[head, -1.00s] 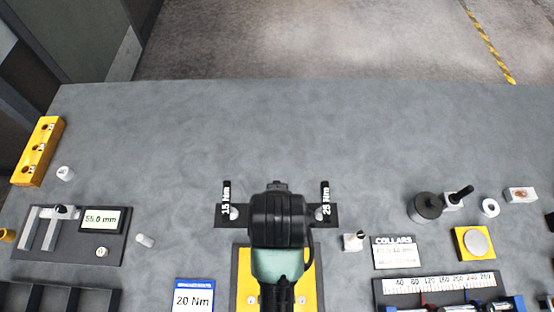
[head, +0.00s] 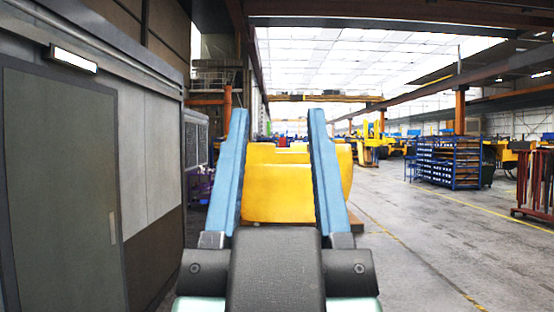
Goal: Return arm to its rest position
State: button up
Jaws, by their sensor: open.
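My gripper (head: 278,114) stands raised in the middle of the head view, close to the camera. Its two blue fingers point up and are spread apart, with nothing held between them. The dark gripper body fills the bottom centre. The grey bench and the things on it are out of view now.
Large yellow blocks (head: 280,193) show between and behind the fingers, on the hall floor. A grey wall with a door (head: 62,190) is at left. A blue rack (head: 448,162) and red frames (head: 538,182) stand at right. The floor at right is mostly open.

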jog(key=shift+s+r, duration=0.15)
jog(key=shift+r, duration=0.05)
notch_tip(320, 180, down, 8)
jog(key=b, duration=0.7)
jog(key=shift+a+r, duration=0.15)
jog(key=shift+r, duration=0.1)
